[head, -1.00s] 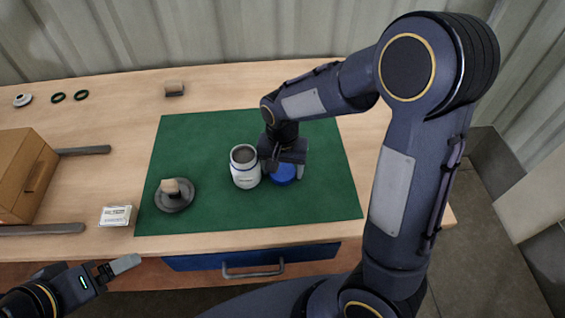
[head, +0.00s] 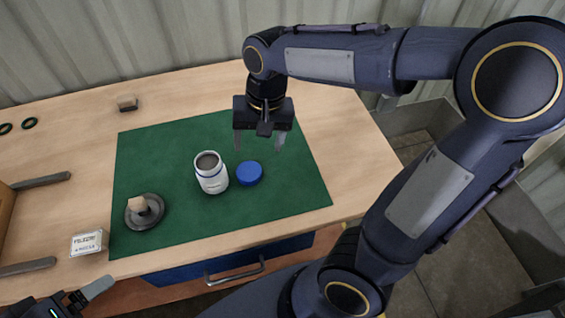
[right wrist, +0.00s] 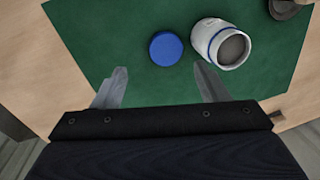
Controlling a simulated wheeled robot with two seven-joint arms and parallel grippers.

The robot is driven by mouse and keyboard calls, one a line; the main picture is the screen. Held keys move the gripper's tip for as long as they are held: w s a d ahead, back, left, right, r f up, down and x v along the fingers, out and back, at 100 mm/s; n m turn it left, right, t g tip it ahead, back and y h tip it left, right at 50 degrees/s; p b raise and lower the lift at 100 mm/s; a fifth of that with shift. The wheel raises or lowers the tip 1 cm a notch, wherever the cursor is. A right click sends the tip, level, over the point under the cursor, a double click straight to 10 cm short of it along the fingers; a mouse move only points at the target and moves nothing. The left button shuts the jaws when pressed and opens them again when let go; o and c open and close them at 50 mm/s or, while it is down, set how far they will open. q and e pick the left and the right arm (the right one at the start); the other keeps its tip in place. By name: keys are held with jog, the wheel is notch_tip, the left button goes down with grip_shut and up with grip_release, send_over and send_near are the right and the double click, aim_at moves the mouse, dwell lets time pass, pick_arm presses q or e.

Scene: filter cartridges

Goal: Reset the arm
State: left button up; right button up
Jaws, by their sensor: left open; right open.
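My right gripper (head: 259,146) is open and empty, raised above the back part of the green mat (head: 285,190). Its two fingers also show apart in the right wrist view (right wrist: 160,88). A blue lid (head: 250,173) lies flat on the mat in front of it, clear of the fingers. A white jar with a blue band (head: 212,176) stands upright and open to the left of the lid; both also show in the right wrist view, the lid (right wrist: 166,48) and the jar (right wrist: 222,46). My left gripper (head: 90,292) is at the bottom left, partly cut off, with a finger showing.
A dark round dish with a tan-topped piece (head: 145,212) sits on the mat's left. A small labelled card (head: 87,243) lies left of the mat. A blue drawer (head: 230,262) is below the table edge.

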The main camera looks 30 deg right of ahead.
jog(key=s+d+r+n+t+y+p, duration=0.1)
jog(key=s+r+n+t+y+p, duration=0.1)
jog(key=s, duration=1.2)
jog(key=shift+d+n+t, duration=0.2)
jog(key=shift+n+t, duration=0.6)
jog(key=shift+t, duration=0.6)
